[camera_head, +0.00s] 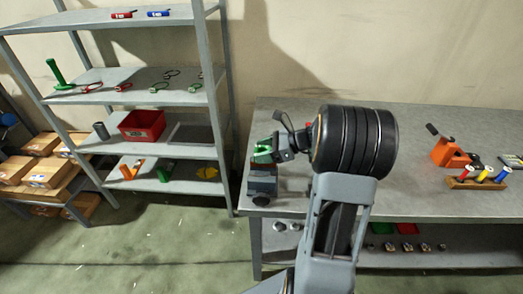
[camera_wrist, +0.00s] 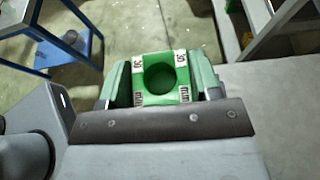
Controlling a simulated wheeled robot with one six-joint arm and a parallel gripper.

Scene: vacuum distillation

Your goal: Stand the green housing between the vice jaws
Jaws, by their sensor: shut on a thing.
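The green housing (camera_head: 262,151) is at the left end of the workbench, with my gripper (camera_head: 273,150) shut on it. In the wrist view the housing (camera_wrist: 181,75) shows a round dark opening and white labels marked 30 and mm, between the two gripper sides. The grey-blue vice (camera_head: 262,182) is at the bench's left edge. In the head view the housing appears just above the vice. I cannot tell whether it is between the jaws or touching them, as my gripper and the housing partly hide them.
The workbench (camera_head: 420,190) is clear right of my arm up to an orange tool (camera_head: 448,152) and a wooden rack (camera_head: 476,183) of coloured-handled items. A metal shelf (camera_head: 130,92) with a red bin (camera_head: 142,125) stands close left of the bench.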

